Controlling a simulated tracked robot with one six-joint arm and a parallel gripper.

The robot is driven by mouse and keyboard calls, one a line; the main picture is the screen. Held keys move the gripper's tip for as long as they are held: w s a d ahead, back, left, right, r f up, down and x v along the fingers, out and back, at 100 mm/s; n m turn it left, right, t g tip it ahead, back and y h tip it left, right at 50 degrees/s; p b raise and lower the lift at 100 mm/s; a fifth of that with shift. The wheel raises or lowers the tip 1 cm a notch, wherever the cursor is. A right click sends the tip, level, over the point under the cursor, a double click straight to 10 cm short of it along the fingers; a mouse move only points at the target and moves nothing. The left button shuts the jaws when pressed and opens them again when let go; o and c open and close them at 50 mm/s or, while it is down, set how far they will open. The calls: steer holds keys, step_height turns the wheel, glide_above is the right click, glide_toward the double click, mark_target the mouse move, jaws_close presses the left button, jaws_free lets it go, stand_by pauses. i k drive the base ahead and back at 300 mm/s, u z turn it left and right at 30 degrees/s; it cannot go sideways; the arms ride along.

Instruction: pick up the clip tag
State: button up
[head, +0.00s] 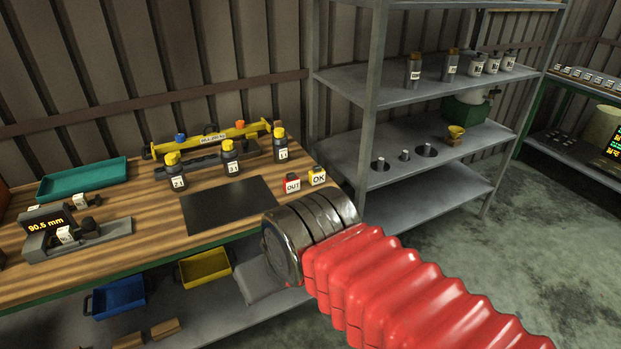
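Two small labelled pieces that look like clip tags stand at the right end of the wooden bench, close together. One is the red tag (292,184) marked OUT, and the other is the yellow tag (317,176) marked OK. Which one the task means cannot be told. My arm, with red bellows and a dark metal end, reaches in from the lower right and ends just in front of the bench's right edge, below the two tags in the picture. The fingers of my gripper do not show.
Several yellow-capped bottles (229,158) stand around a dark mat (229,205) on the bench (150,225). A gauge reading 90.5 mm (47,224) and a green tray (83,180) are at left. Metal shelving (440,85) rises at right. Floor beyond is clear.

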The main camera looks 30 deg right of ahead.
mark_target(317, 176)
steer(key=z, duration=0.05)
steer(key=i, duration=1)
steer(key=u, duration=0.05)
